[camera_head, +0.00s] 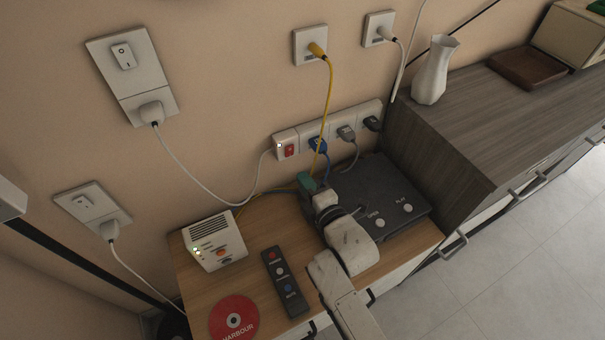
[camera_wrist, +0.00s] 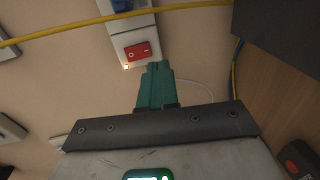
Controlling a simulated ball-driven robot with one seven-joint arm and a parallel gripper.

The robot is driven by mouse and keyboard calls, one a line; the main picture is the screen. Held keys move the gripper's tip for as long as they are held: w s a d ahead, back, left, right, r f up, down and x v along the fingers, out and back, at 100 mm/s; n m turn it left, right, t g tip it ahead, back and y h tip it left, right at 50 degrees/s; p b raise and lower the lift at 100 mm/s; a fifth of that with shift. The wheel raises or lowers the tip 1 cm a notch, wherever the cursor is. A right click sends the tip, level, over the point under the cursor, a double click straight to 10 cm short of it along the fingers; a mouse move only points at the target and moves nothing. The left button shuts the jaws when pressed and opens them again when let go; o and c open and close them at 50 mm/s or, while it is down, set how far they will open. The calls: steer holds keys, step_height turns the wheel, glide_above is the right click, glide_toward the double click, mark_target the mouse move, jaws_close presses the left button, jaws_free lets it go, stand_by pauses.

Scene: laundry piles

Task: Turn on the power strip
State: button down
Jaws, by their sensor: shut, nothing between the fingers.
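The white power strip (camera_head: 335,126) is mounted on the wall above the low wooden cabinet; its end also shows in the wrist view (camera_wrist: 125,38). Its red rocker switch (camera_head: 289,150) is at the left end, and in the wrist view the switch (camera_wrist: 138,52) carries white marks. A small light (camera_wrist: 126,67) glows beside the switch. My gripper (camera_head: 306,180) has green fingers, shut and empty, below the strip. In the wrist view the fingertips (camera_wrist: 158,66) appear just below and right of the switch; I cannot tell whether they touch the strip.
Blue, grey and black plugs sit in the strip. A yellow cable (camera_head: 330,95) hangs down across the strip towards my gripper. A dark player (camera_head: 385,195), a white router box (camera_head: 214,240), a remote (camera_head: 284,283) and a red disc (camera_head: 234,319) lie on the cabinet (camera_head: 262,211).

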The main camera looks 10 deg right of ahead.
steer(key=f+v, duration=0.1)
steer(key=v, duration=0.7)
steer(key=shift+f, duration=0.35)
steer(key=shift+d, duration=0.1)
steer(key=s+d+m+g+h+p, duration=0.1)
steer(key=d+m, duration=0.1)
steer(key=s+d+m+g+h+p, duration=0.1)
steer(key=s+d+m, duration=0.1)
steer(key=s+d+m+g+h+p, duration=0.1)
steer(key=d+m, duration=0.1)
steer(key=shift+s+d+f+g, duration=0.15)
steer(key=shift+d+f+g, duration=0.1)
steer(key=shift+f+g, duration=0.1)
steer(key=s+d+r+m+g+p, duration=0.2)
steer(key=s+m, duration=0.5)
steer(key=s, duration=0.5)
steer(key=s+d+r+m+g+h+p, duration=0.1)
steer(key=s+d+m+g+p, duration=0.3)
steer(key=s, duration=0.8)
steer(key=d+r+m+g, duration=0.1)
steer(key=d+m+g, duration=0.1)
steer(key=m+g, duration=0.2)
steer(key=shift+g, duration=0.65)
steer(key=shift+d+r, duration=0.1)
steer(key=shift+r, duration=0.05)
